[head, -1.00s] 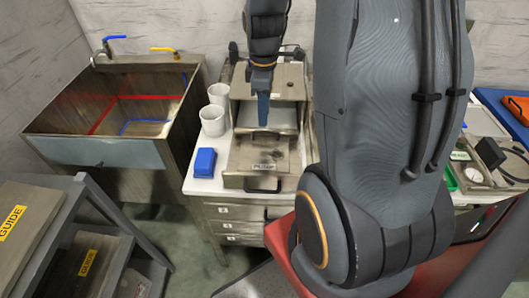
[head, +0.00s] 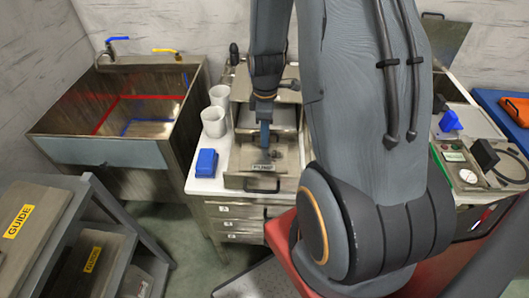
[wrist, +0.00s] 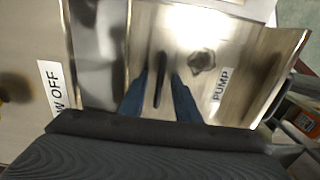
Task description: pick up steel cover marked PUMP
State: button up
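The steel cover marked PUMP (head: 287,170) sits at the front of the steel unit on the white-topped bench. Its white PUMP label faces forward. The cover also fills the right of the wrist view (wrist: 245,50), with a dark bar handle (wrist: 160,75) and a dark round spot on its face. My gripper (head: 264,160) is pointing down at the cover's top. In the wrist view the two blue fingers (wrist: 160,98) stand on either side of the handle, with gaps showing between. It is open. The fingertips' exact depth against the cover cannot be told.
A blue box (head: 202,163) and two white cups (head: 213,122) stand left of the unit. A steel sink (head: 120,150) is further left. A plate lettered "W OFF" (wrist: 55,90) lies beside the cover in the wrist view. A shelf with GUIDE labels (head: 40,215) is at front left.

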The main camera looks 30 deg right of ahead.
grip_shut()
jog(key=shift+r, duration=0.15)
dwell(0.4)
